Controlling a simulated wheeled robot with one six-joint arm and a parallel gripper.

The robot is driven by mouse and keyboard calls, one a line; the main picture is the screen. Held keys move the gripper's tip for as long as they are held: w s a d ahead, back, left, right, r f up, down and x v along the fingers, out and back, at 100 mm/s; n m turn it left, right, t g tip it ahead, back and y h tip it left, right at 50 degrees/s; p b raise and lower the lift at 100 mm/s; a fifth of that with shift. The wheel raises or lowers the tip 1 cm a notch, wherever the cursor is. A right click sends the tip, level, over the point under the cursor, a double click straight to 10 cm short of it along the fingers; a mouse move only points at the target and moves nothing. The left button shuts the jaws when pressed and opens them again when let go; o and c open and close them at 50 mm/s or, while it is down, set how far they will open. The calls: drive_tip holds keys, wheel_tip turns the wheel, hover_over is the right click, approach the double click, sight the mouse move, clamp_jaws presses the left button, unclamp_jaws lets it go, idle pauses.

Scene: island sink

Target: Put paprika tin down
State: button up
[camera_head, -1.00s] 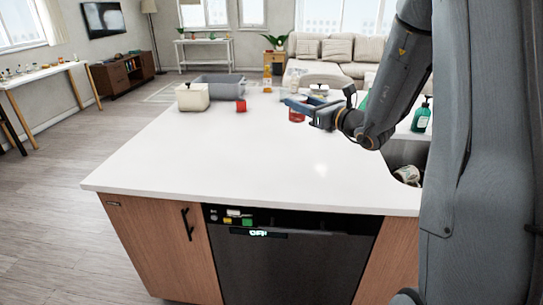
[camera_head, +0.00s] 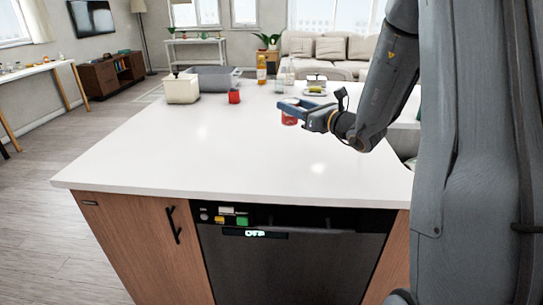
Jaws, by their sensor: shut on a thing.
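The paprika tin (camera_head: 289,119) is a small red cylinder in the head view, right of the middle of the island. My gripper (camera_head: 291,107) is shut on it from the right side, and its fingers cover the tin's upper part. The tin is low over the white countertop (camera_head: 190,150). I cannot tell whether its base touches the counter.
At the back of the island are a cream container (camera_head: 182,89), a grey bin (camera_head: 217,77), a red item (camera_head: 234,96), an orange bottle (camera_head: 261,70) and a small dish (camera_head: 316,88). The front and left of the counter are clear. A dishwasher (camera_head: 290,260) sits below the front edge.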

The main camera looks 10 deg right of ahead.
drive_tip(key=shift+f+p, duration=0.9)
drive_tip(key=shift+f, duration=4.2)
drive_tip(key=shift+f, duration=0.1)
drive_tip(key=o, duration=1.1)
